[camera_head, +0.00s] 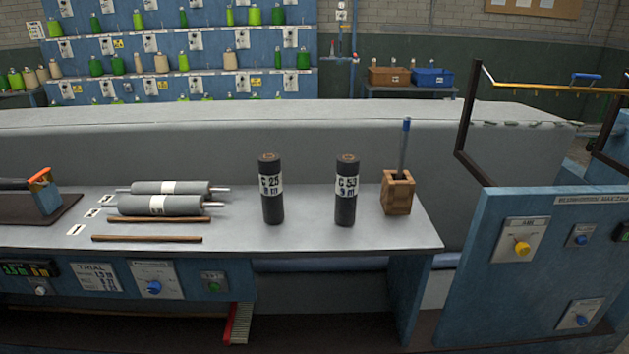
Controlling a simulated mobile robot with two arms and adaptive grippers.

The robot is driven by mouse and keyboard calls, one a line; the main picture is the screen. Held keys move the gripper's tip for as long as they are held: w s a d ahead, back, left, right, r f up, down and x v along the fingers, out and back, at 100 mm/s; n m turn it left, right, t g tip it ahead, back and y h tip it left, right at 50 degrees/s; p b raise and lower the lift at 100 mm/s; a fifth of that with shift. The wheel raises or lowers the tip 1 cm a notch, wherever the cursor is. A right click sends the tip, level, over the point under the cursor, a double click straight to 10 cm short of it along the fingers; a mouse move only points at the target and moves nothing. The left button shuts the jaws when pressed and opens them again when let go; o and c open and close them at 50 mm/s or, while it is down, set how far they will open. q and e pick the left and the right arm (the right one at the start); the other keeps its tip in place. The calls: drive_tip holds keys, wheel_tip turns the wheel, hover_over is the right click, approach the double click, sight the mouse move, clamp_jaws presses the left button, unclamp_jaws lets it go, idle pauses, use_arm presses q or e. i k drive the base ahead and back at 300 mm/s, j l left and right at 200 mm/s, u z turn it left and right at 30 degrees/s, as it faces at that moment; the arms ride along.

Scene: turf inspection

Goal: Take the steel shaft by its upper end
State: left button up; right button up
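A thin grey-blue shaft (403,148) stands nearly upright in a wooden block (397,194) at the right end of the grey bench. Its upper end is blue and free, with nothing touching it. Its lower end is hidden inside the block. Neither of my grippers is in view.
Two dark upright rolls, labelled C 25 (271,205) and C 53 (346,205), stand left of the block. Grey rollers (160,205) with steel ends and wooden rods (147,239) lie farther left on the bench (310,228). A blue machine panel (480,270) stands at right.

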sight(407, 120)
drive_tip(key=i+l+u, duration=0.15)
drive_tip(key=i, duration=0.25)
drive_tip(key=i+l+u, duration=0.15)
drive_tip(key=i, duration=0.3)
drive_tip(key=i+l+u, duration=0.15)
drive_tip(key=i+l, duration=0.25)
